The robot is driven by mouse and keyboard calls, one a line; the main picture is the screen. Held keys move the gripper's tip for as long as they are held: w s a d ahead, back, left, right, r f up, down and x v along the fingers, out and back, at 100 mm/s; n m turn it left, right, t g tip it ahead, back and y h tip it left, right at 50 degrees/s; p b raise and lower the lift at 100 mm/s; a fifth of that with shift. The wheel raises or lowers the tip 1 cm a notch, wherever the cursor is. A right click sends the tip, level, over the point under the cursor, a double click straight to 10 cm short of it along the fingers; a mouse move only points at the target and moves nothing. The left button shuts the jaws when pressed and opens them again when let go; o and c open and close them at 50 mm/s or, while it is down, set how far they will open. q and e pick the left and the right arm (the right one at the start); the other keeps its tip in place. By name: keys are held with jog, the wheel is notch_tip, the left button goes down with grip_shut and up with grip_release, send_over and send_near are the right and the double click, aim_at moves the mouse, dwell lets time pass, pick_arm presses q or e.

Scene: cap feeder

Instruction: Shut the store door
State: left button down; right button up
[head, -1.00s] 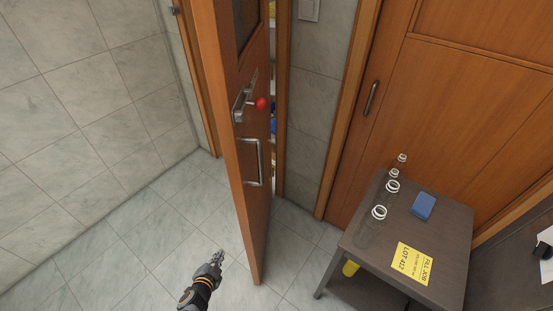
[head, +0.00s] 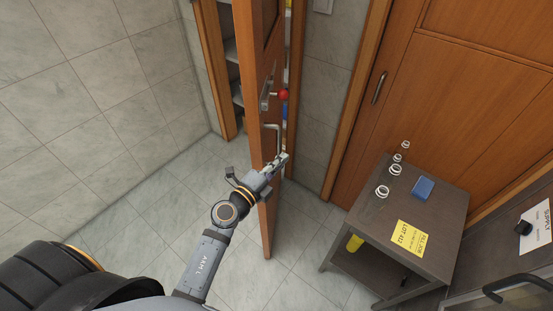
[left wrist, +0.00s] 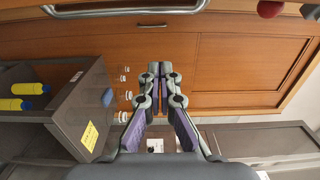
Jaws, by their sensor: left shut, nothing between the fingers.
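The wooden store door (head: 254,75) stands open in the head view, nearly edge-on. Its face carries a lever (head: 266,92) with a red knob (head: 283,94) and, below that, a metal pull handle (head: 279,137). My left gripper (head: 283,159) is shut and empty, near the lower end of the pull handle; I cannot tell whether it touches the handle or door. In the left wrist view the shut fingers (left wrist: 160,72) point past the handle bar (left wrist: 125,9), which crosses the top; the red knob (left wrist: 270,9) is at top right. My right gripper is not in view.
Shelves (head: 231,50) show through the doorway left of the door. A dark side table (head: 445,215) with several glass bottles, a blue block (head: 423,187) and a yellow label (head: 412,237) stands at right. Another wooden door (head: 450,80) is behind it. Tiled floor (head: 160,215) is clear at left.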

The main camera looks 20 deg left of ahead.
aim_at(280, 145)
pick_arm(q)
jog(key=shift+w+a+p, duration=0.1)
jog(key=shift+w+a, duration=0.25)
jog(key=shift+w, duration=0.65)
jog(key=shift+w+a+p, duration=0.1)
jog(key=shift+w+a, duration=0.2)
jog(key=shift+w, duration=0.75)
jog(key=shift+w+a+p, duration=0.1)
jog(key=shift+w+a, duration=0.25)
jog(key=shift+w, duration=0.65)
jog(key=shift+d, duration=0.1)
jog(key=shift+w, duration=0.1)
